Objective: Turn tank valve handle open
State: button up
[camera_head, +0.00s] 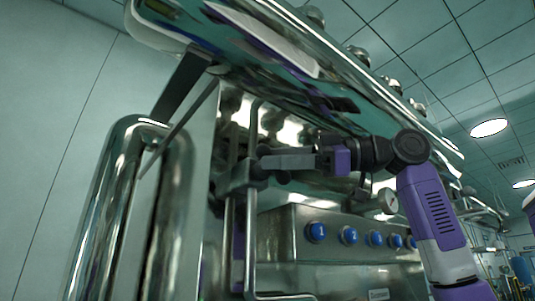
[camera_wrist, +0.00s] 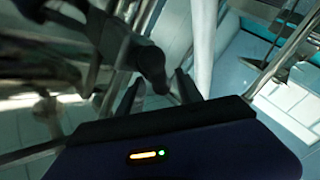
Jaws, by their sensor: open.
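A dark handle (camera_wrist: 150,64) reaches in from the upper left of the wrist view, its rounded end by the gap between my fingertips. My gripper (camera_wrist: 159,90) is open, with one finger on each side of this end; I cannot tell whether they touch it. In the head view my gripper (camera_head: 300,162) points left toward a grey block (camera_head: 240,178) on a thin upright metal pipe. A grey bar shows along my gripper there, and I cannot tell the handle from the fingers.
A large shiny metal tank or trough (camera_head: 300,65) hangs over my arm. A thick bent pipe (camera_head: 165,215) stands at the left. A steel box with several blue buttons (camera_head: 317,232) is below my wrist. Thin pipes crowd the space around my gripper.

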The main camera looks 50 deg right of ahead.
jog(key=shift+x, duration=0.85)
grip_shut()
